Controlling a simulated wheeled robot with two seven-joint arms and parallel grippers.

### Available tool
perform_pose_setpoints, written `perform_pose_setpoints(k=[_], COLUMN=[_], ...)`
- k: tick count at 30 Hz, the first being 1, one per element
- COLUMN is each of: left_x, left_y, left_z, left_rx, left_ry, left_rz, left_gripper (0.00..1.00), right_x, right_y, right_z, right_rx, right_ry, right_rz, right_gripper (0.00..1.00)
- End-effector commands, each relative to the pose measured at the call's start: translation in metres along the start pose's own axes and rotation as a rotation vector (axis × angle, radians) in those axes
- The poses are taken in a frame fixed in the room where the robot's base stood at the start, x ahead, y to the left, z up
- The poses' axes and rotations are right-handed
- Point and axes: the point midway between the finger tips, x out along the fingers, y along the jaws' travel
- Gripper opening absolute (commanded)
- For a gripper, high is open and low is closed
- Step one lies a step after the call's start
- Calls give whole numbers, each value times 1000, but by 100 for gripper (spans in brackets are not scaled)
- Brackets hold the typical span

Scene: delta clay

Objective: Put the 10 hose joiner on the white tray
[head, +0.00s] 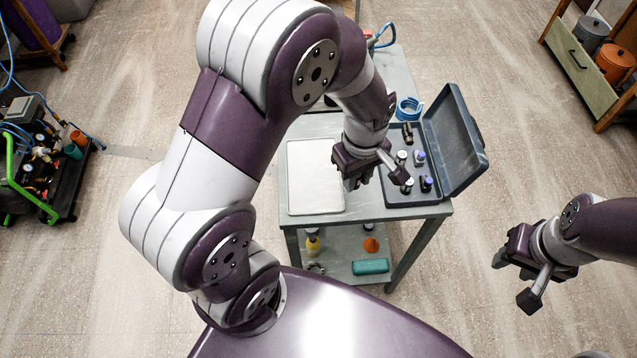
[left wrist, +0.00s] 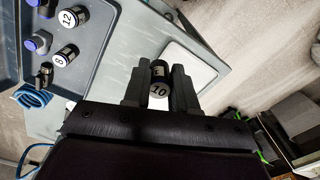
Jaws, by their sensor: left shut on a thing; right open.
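The 10 hose joiner (left wrist: 159,80), a small dark cylinder with a white end marked 10, is held between the fingers of my left gripper (left wrist: 159,88). In the head view my left gripper (head: 352,182) is over the cart, at the right edge of the white tray, and hides the joiner. The white tray (head: 314,180) lies flat and bare on the cart's left part; it also shows beyond the fingers in the left wrist view (left wrist: 200,66). My right gripper (head: 516,262) is open and empty, off the cart to the right.
An open dark case (head: 393,192) right of the tray holds several other joiners, including ones marked 12 (left wrist: 72,18) and 8 (left wrist: 65,55). Its raised lid (head: 455,140) stands on the right. A blue hose coil (head: 409,108) lies behind the case. The cart's lower shelf holds small items.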

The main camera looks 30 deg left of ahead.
Motion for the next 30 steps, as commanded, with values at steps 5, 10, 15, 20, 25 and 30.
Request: perform_pose_setpoints(k=[5, 10, 15, 20, 25, 30], left_x=[29, 44, 74, 85, 85, 88], left_y=[-42, -60, -62, -61, -61, -60], left_z=[-29, -43, -43, -44, -44, -44], left_rx=[-7, -1, 3, 3, 3, 3], left_ry=[-1, 0, -3, 0, 0, 1], left_rz=[-2, 0, -3, 1, 1, 1], left_gripper=[0, 0, 0, 0, 0, 36], right_x=[-2, -2, 1, 1, 1, 3], right_y=[0, 0, 0, 0, 0, 0], right_z=[0, 0, 0, 0, 0, 0], right_rx=[0, 0, 0, 0, 0, 0], right_ry=[0, 0, 0, 0, 0, 0], right_rz=[0, 0, 0, 0, 0, 0], right_gripper=[43, 43, 43, 43, 43, 43])
